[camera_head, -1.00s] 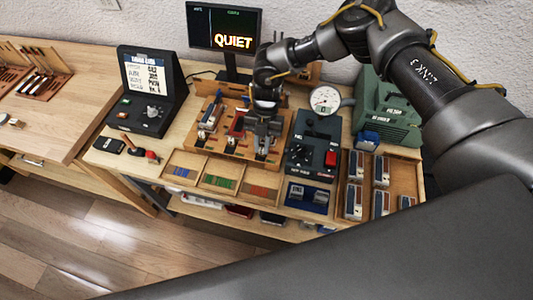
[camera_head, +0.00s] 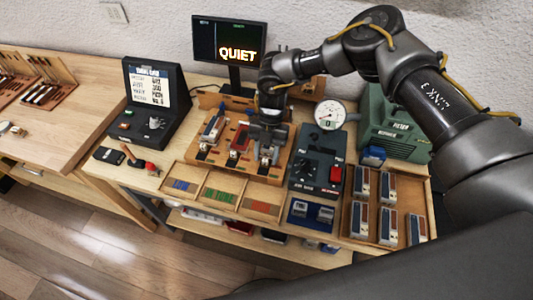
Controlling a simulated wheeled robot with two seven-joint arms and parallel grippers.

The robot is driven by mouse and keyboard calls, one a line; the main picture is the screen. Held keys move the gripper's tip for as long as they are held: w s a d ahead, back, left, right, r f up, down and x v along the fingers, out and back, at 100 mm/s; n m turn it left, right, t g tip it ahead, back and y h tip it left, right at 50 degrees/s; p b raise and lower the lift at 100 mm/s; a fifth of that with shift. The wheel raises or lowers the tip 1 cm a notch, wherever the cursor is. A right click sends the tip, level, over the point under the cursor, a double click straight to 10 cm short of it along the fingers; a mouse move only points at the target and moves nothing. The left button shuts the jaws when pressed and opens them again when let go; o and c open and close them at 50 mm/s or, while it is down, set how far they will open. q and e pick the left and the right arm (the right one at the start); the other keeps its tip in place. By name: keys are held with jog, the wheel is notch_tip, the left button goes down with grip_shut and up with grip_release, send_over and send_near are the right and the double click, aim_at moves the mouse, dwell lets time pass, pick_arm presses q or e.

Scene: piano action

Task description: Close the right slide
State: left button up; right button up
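A wooden rack (camera_head: 219,161) on the bench carries several slide-like units side by side. A blue and grey unit (camera_head: 213,125) is at its left and a red one (camera_head: 240,138) is in the middle. The rightmost unit (camera_head: 266,155) is mostly hidden under my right gripper (camera_head: 268,140), which points down over it. The fingers are small and dark here, so I cannot tell whether they are open or touching the unit. My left gripper is not in view.
A dark control box (camera_head: 316,165) with a red switch stands right of the rack, with a round gauge (camera_head: 330,114) behind it. A monitor (camera_head: 228,41) reads QUIET. A divided tray (camera_head: 376,214) holds several blocks. Shallow bins (camera_head: 222,189) lie in front.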

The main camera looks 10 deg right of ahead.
jog(key=b+v, duration=0.4)
jog(key=v, duration=0.6)
jog(key=shift+w+r, duration=0.3)
jog(key=shift+d, duration=0.15)
